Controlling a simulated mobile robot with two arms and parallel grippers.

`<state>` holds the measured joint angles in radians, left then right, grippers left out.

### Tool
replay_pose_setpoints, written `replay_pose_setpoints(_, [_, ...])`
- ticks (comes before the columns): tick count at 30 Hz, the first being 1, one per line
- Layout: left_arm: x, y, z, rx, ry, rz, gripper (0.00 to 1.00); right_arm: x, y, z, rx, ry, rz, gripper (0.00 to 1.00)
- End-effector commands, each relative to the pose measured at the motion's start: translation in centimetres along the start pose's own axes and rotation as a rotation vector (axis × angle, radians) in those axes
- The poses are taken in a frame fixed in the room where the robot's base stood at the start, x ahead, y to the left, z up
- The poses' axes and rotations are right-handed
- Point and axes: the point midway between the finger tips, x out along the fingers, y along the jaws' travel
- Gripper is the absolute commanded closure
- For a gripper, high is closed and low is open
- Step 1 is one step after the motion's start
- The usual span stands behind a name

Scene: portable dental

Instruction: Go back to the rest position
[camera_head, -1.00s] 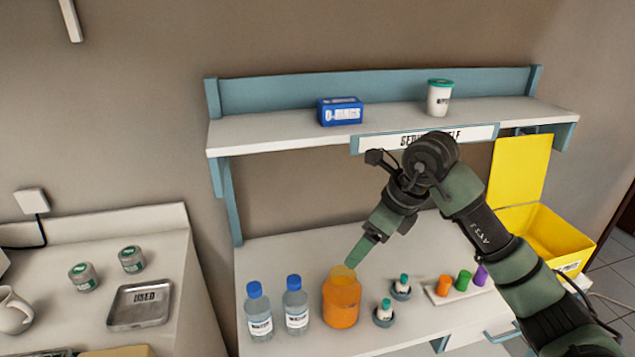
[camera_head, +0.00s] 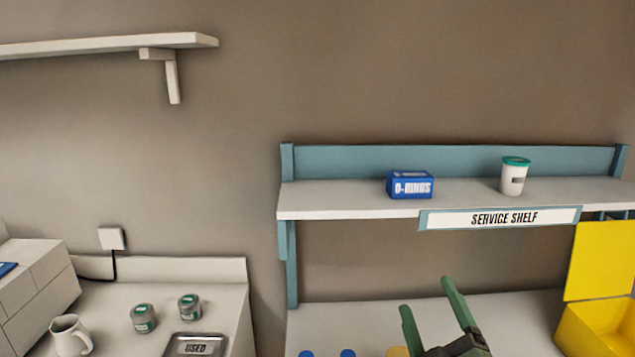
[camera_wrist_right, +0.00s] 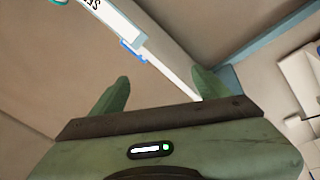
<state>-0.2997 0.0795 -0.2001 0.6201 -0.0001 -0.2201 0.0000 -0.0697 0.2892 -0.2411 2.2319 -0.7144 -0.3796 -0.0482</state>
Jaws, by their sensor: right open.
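My right gripper (camera_head: 432,305) shows at the bottom of the head view, in front of the counter below the service shelf. Its two green fingers are spread apart with nothing between them. In the right wrist view my right gripper (camera_wrist_right: 158,90) is also open and empty, with the wall and part of the shelf beyond it. My left gripper is in neither view.
The service shelf (camera_head: 350,197) holds a blue box (camera_head: 410,185) and a white cup with a green lid (camera_head: 514,176). A yellow bin (camera_head: 600,325) stands at the right. Jars (camera_head: 144,318), a mug (camera_head: 70,336) and a metal tray (camera_head: 195,337) sit at the left.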

Motion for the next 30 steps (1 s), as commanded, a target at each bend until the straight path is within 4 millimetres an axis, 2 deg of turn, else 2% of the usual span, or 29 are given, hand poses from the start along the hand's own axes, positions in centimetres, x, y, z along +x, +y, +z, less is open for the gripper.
replay_pose_setpoints(1, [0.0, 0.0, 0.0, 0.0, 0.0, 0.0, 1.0, -1.8, -1.6, 3.1, 0.092, -0.143, -0.05, 0.24])
replay_pose_setpoints(3, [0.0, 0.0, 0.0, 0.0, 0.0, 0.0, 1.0, -4.8, -3.9, 7.0, 0.206, -0.334, -0.122, 0.24])
replay_pose_setpoints(5, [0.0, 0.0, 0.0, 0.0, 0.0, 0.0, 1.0, -7.8, -6.1, 9.7, 0.293, -0.49, -0.191, 0.24])
replay_pose_setpoints(6, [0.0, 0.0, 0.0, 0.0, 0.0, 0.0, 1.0, -10.0, -7.6, 11.1, 0.344, -0.59, -0.238, 0.24])
replay_pose_setpoints(9, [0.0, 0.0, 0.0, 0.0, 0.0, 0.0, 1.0, -15.7, -11.0, 13.3, 0.45, -0.806, -0.356, 0.24])
replay_pose_setpoints(15, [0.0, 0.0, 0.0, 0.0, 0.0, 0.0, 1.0, -24.8, -15.0, 14.1, 0.571, -1.098, -0.546, 0.24])
replay_pose_setpoints(24, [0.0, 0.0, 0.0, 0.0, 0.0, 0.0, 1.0, -35.2, -17.6, 12.1, 0.67, -1.394, -0.78, 0.24])
replay_pose_setpoints(30, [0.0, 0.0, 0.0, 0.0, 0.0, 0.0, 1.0, -35.2, -22.7, 15.9, 0.657, -1.405, -0.786, 0.24])
